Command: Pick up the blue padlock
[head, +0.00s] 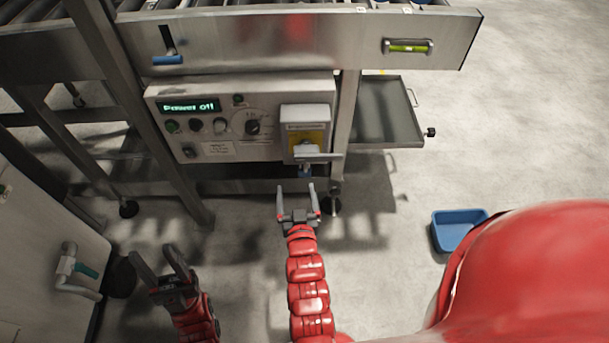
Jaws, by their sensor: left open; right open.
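A small blue thing, which looks like the blue padlock (305,171), shows just below the switch box (305,120) with the yellow plate on the control panel. It is small and partly covered by the grey piece above it, so its shape is hard to make out. My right gripper (296,189) is open and empty, with its fingertips pointing up the picture just below the blue thing. I cannot tell the gap in depth. My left gripper (152,252) is open and empty at the lower left, away from the panel.
The control panel (215,150) has a display reading "Power off", knobs and buttons. A blue-handled lever (168,60) is above it. Metal frame legs (165,150) stand left. An open metal tray (385,115) juts out right. A blue bin (455,230) sits on clear floor.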

